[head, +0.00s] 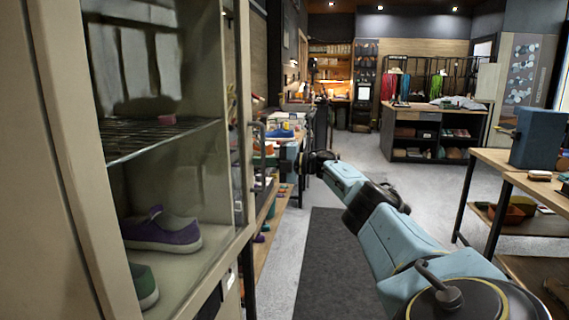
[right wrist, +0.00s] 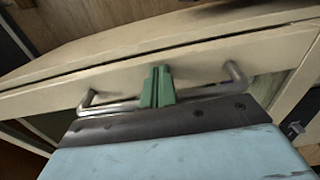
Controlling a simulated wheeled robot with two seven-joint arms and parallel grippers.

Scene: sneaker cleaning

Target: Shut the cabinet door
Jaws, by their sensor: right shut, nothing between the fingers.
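The cabinet (head: 70,150) stands at the left in the head view. Its door has a beige frame (head: 243,110) around a clear pane. The door looks shut or nearly so; I cannot tell whether it is flush. A metal handle (head: 258,132) is on the frame's right side; it also shows in the right wrist view (right wrist: 236,74). My right gripper (head: 274,158) is at the door's handle side. In the right wrist view its green fingers (right wrist: 158,86) are shut and empty, between the handle's two ends, pointing at the door frame. Contact is unclear. My left gripper is out of view.
Inside the cabinet are a wire shelf (head: 160,140), a purple sneaker (head: 162,232) and a green shoe (head: 144,285). A dark mat (head: 325,270) lies on the floor. A cluttered bench (head: 270,205) lies beyond the cabinet. A wooden table (head: 505,163) stands at the right.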

